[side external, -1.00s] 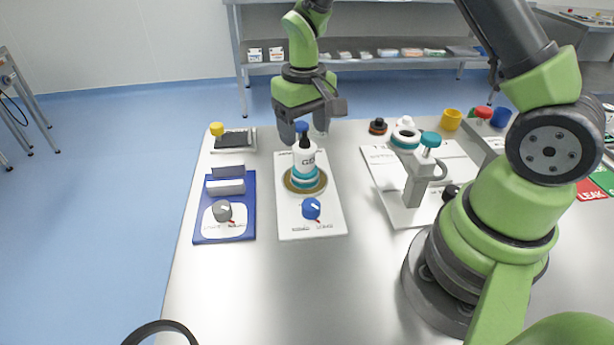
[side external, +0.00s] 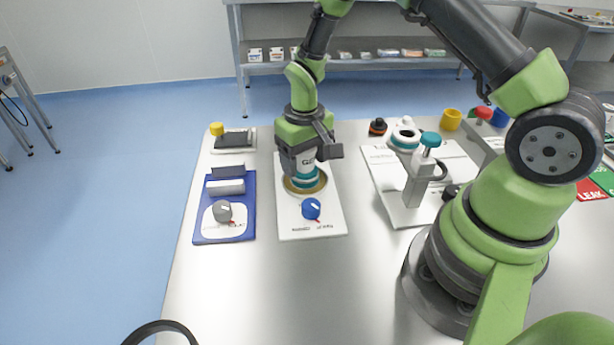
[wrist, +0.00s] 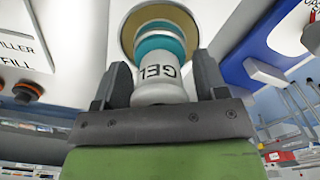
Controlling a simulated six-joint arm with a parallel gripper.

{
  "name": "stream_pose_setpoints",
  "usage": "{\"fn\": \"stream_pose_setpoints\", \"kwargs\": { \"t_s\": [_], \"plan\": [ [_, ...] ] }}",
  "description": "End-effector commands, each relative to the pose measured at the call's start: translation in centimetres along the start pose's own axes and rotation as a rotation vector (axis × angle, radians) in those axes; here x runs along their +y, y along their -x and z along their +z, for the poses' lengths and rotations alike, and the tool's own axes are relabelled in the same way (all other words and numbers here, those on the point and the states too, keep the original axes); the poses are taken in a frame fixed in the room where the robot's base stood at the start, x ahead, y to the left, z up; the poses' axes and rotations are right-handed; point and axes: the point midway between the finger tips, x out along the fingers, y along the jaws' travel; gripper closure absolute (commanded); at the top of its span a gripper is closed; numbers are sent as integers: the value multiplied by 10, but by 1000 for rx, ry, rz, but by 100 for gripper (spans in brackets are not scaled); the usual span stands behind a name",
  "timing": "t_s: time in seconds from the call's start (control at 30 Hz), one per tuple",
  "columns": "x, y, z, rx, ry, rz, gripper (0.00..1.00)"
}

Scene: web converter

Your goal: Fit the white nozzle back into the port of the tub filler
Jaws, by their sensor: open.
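My gripper (side external: 308,160) is low over a white bottle marked GEL (wrist: 160,78). Its open fingers (wrist: 160,82) stand on either side of the bottle in the wrist view. The bottle has teal bands and stands upright on a brass-coloured round plate (side external: 318,187). Its top is hidden by my gripper in the side view. The filler (side external: 415,185), a light grey stand with a teal-topped part, is to the right on a white board. A small white piece (side external: 406,122) lies behind it; I cannot tell whether it is the nozzle. The port cannot be made out.
A blue knob (side external: 311,208) is in front of the bottle. A blue board (side external: 205,238) with a grey knob lies left. An orange-and-black fitting (side external: 378,127) and a yellow cup (side external: 451,119) stand at the back.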

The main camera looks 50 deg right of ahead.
Motion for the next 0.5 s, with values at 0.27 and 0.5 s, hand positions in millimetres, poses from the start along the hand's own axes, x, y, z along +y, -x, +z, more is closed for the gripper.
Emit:
{"fn": "stream_pose_setpoints", "kwargs": {
  "t_s": [0.27,0.5],
  "plan": [
    [0,0,0,0,0,0,78],
    [0,4,0,0,-1,0,95]
  ]
}}
